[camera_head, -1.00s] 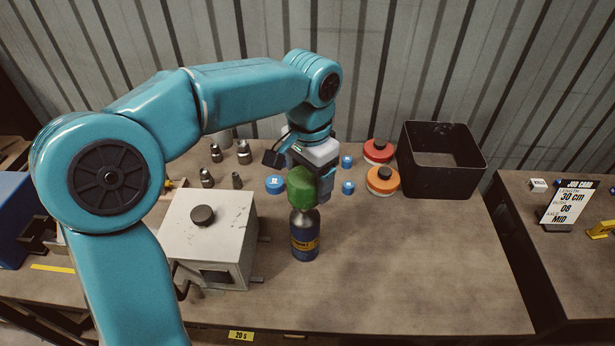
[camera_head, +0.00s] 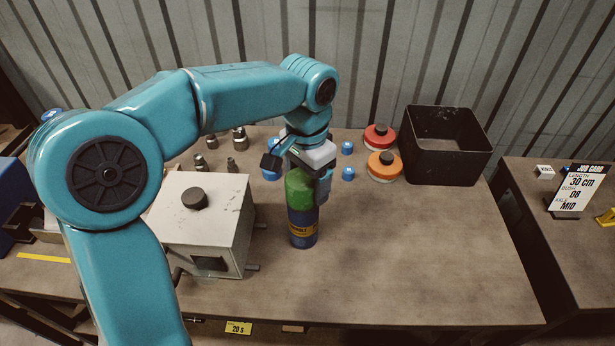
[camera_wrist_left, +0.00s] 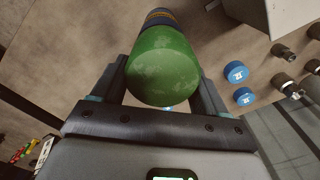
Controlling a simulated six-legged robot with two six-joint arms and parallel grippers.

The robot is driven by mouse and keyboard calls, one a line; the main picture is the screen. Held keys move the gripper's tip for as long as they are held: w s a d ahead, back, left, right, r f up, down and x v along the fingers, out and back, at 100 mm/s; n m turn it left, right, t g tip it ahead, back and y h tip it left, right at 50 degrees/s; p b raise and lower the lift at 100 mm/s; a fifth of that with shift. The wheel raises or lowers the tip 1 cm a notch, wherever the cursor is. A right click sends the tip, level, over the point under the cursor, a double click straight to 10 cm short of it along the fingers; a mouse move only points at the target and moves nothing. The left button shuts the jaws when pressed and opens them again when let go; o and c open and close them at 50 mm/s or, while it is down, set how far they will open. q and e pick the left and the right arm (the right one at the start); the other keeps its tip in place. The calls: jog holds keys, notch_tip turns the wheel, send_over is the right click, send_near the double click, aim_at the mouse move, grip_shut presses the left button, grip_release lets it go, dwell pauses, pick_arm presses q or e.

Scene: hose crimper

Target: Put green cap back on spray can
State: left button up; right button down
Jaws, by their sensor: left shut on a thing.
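The green cap (camera_head: 299,188) is between the fingers of my left gripper (camera_head: 311,190), which is shut on it. The blue spray can (camera_head: 303,228) with a yellow band stands upright on the table directly under the cap. In the head view the cap meets the can's top, with no gap showing; I cannot tell whether it is fully seated. In the left wrist view the green cap (camera_wrist_left: 164,65) fills the space between the fingers, and the can (camera_wrist_left: 160,18) shows in line behind it. My right gripper is not in view.
A white box with a black knob (camera_head: 204,222) stands close left of the can. Blue caps (camera_head: 347,148), metal fittings (camera_head: 239,138), an orange disc (camera_head: 383,166), a red disc (camera_head: 379,137) and a black bin (camera_head: 447,146) are behind. The table's front right is clear.

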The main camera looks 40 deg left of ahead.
pick_arm(q)
jog(key=o, duration=1)
jog(key=shift+o, duration=0.2)
jog(key=shift+r, duration=0.1)
notch_tip(320, 180, up, 16)
jog(key=p, duration=0.2)
